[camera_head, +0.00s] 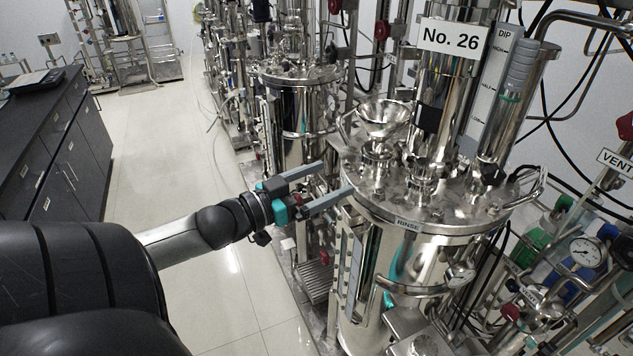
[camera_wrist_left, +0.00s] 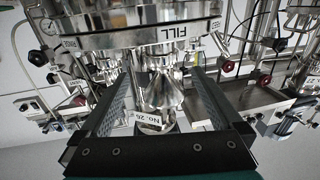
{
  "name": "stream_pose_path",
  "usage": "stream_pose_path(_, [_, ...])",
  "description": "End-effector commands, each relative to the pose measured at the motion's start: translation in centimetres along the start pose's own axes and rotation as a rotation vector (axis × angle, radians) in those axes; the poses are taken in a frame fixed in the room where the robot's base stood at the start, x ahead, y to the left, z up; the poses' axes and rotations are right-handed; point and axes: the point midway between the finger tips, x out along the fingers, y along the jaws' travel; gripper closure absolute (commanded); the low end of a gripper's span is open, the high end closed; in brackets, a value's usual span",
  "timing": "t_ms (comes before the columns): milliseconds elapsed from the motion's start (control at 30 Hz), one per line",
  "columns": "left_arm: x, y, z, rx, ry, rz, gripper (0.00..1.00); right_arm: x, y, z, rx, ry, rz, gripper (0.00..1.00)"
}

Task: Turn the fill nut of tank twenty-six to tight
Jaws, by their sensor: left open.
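Tank twenty-six (camera_head: 450,235) is a shiny steel vessel below a "No. 26" sign (camera_head: 452,39). A steel funnel (camera_head: 384,118) stands on its lid, above a fitting (camera_head: 376,152) at the funnel's foot; I cannot clearly make out the fill nut there. My left gripper (camera_head: 337,177) is open and empty, its fingers pointing at the lid's left edge. In the left wrist view, which is upside down, the lid rim has a "FILL" label (camera_wrist_left: 180,31). The shiny funnel (camera_wrist_left: 162,92) shows between the left gripper's fingers (camera_wrist_left: 163,72), with no visible contact. My right gripper is out of view.
Another steel tank (camera_head: 300,110) stands behind. A pressure gauge (camera_head: 587,251), valves and hoses crowd the right. A dark bench (camera_head: 55,150) stands at the left. The pale floor (camera_head: 165,130) between is clear. Tall pipes rise from the tank lid beside the funnel.

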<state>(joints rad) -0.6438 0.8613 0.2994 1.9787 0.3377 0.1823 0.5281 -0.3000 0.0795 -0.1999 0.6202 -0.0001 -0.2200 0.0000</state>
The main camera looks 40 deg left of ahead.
Motion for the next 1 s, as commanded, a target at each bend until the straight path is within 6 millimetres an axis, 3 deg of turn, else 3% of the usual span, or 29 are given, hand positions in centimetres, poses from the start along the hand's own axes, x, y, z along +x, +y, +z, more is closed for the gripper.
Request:
stream_pose_path(300, [-1.7, 0.0, 0.0, 0.001, -0.001, 0.0, 0.0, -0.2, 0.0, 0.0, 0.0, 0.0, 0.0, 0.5])
stream_pose_path(867, [-1.7, 0.0, 0.0, 0.001, 0.0, 0.0, 0.0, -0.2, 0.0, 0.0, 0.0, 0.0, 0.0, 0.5])
stream_pose_path(1000, [-2.0, -0.8, 1.4, 0.001, -0.019, -0.025, 0.0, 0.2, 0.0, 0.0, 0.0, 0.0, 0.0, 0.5])
